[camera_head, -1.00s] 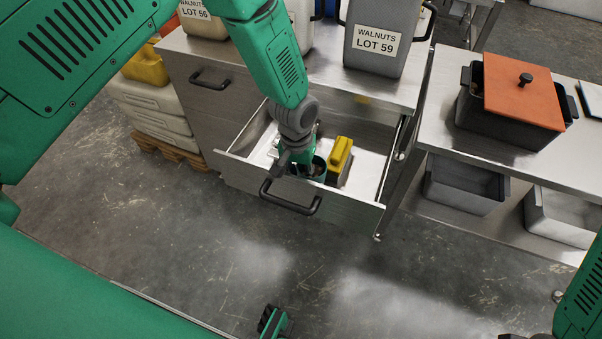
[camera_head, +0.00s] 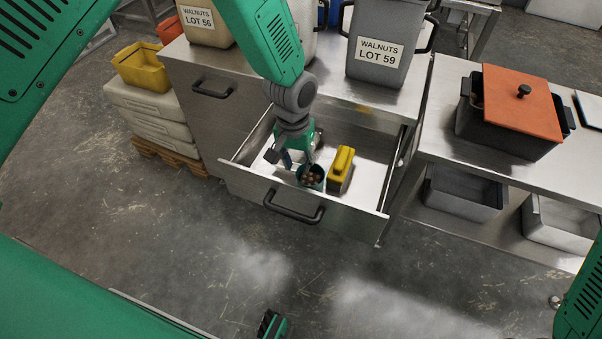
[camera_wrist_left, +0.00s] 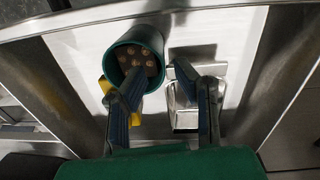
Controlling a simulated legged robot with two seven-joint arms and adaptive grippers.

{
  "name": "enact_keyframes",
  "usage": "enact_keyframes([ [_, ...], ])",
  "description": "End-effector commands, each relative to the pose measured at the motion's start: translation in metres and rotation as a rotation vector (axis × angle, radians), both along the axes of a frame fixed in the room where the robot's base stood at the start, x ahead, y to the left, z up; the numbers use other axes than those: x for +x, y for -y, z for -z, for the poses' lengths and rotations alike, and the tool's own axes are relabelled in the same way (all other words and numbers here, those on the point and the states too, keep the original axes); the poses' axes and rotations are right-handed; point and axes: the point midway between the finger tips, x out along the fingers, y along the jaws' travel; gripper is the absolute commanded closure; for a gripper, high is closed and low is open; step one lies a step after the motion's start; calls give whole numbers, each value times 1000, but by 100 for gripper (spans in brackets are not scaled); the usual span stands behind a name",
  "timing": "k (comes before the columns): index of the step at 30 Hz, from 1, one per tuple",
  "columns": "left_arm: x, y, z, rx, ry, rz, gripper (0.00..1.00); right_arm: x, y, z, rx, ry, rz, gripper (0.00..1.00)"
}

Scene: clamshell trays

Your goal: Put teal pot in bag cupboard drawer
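The teal pot (camera_head: 314,178), with several brown nut-like pieces inside, stands in the open steel drawer (camera_head: 240,181), near its front wall. It also shows at the top of the left wrist view (camera_wrist_left: 157,42), mouth toward the camera. My left gripper (camera_head: 293,163) is inside the drawer just left of the pot. In the left wrist view its fingers (camera_wrist_left: 155,72) are apart, with nothing clamped between them. One finger overlaps the pot's rim; I cannot tell whether they touch.
A shiny metal piece (camera_wrist_left: 187,115) lies in the drawer. Labelled bins, including Walnuts Lot 59 (camera_head: 383,35), stand on the cabinet. A side table holds a grey box with an orange lid (camera_head: 525,95). The drawer's right part is clear.

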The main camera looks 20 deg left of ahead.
Motion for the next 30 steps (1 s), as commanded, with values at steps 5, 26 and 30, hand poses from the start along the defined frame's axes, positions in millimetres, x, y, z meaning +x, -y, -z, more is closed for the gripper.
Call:
enact_keyframes([
  [5, 0, 1, -34, 2, 1, 2, 74, 0, 0, -7, 0, 0, 0, 60],
  [26, 0, -1, -48, 2, -2, 1, 74, 0, 0, -8, 0, 0, 0, 60],
  [30, -1, 0, -48, 3, -2, 2, 74, 0, 0, -8, 0, 0, 0, 60],
])
